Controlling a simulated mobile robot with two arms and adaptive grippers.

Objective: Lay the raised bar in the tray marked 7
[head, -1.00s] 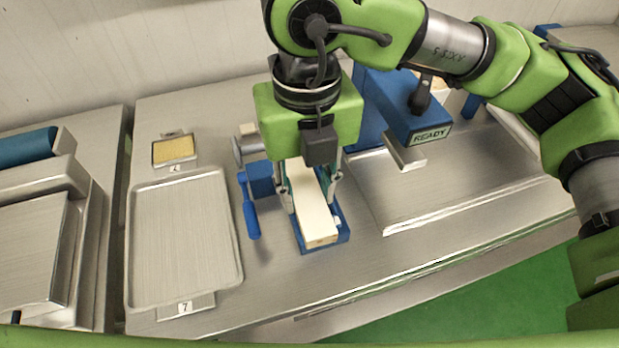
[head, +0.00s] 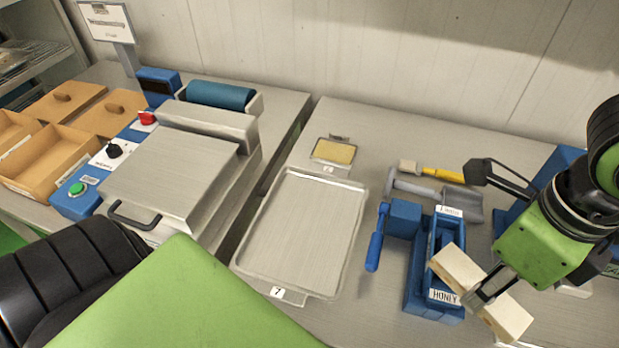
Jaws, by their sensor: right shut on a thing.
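The bar (head: 511,317), cream-coloured and long, is clasped near its middle by my right gripper (head: 482,293) in the head view. It is raised and slants from upper left to lower right, overlapping the blue mould (head: 415,285) in the picture. The mould has a "HONEY" label at its front and a blue-handled clamp on its left. The tray marked 7 (head: 305,232) is a shallow metal tray with a raised rim, left of the mould; its floor is bare. The "7" card (head: 277,293) is at its front edge. My left gripper is outside the view.
A small plate with a yellow slab (head: 334,151) lies behind the tray. A scoop (head: 462,204) and a yellow-handled brush (head: 440,174) lie behind the mould. A press with a metal lid (head: 170,180) and wooden boxes (head: 45,160) stand left.

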